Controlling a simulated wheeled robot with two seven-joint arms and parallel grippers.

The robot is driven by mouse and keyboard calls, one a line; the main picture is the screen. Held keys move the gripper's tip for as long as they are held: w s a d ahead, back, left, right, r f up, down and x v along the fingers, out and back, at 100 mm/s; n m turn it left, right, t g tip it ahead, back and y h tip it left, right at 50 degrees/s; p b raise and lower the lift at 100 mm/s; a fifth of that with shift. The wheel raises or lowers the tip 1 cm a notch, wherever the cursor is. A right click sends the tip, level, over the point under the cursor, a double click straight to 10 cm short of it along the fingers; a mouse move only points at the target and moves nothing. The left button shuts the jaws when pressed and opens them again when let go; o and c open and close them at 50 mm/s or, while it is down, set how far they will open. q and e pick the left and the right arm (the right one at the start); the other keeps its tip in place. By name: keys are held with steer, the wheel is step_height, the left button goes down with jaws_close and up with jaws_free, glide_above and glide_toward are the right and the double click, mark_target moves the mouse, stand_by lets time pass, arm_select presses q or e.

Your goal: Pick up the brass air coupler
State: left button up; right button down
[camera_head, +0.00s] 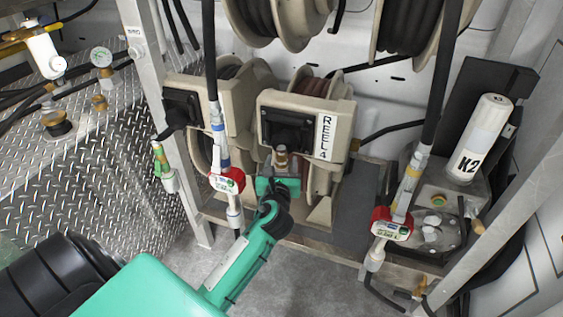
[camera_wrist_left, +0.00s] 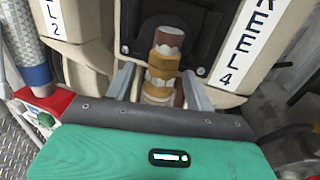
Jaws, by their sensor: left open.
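The brass air coupler (camera_head: 281,156) hangs at the front of the reel labelled REEL 4 (camera_head: 305,125), just below its black outlet. In the left wrist view the coupler (camera_wrist_left: 164,62) shows as a stack of brass and reddish-brown parts. My left gripper (camera_head: 280,174) is open at the coupler. In the left wrist view its two grey fingers (camera_wrist_left: 160,86) stand on either side of the coupler's lower part, with gaps visible. The coupler's lower end is hidden behind the gripper body. My right gripper is not in view.
Red-and-white dispensing handles (camera_head: 227,181) hang on hoses left and right of the coupler; the right one (camera_head: 391,225) is farther off. Another reel (camera_head: 183,105) stands close on the left. A white K2 canister (camera_head: 481,138) is at right. Grey floor (camera_head: 300,275) is open below.

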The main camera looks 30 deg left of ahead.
mark_target(281, 147)
arm_select(q)
steer(key=shift+w+a, duration=0.1)
steer(key=shift+w, duration=0.15)
jaws_close()
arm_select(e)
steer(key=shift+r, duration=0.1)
arm_select(q)
steer(key=shift+r, duration=0.1)
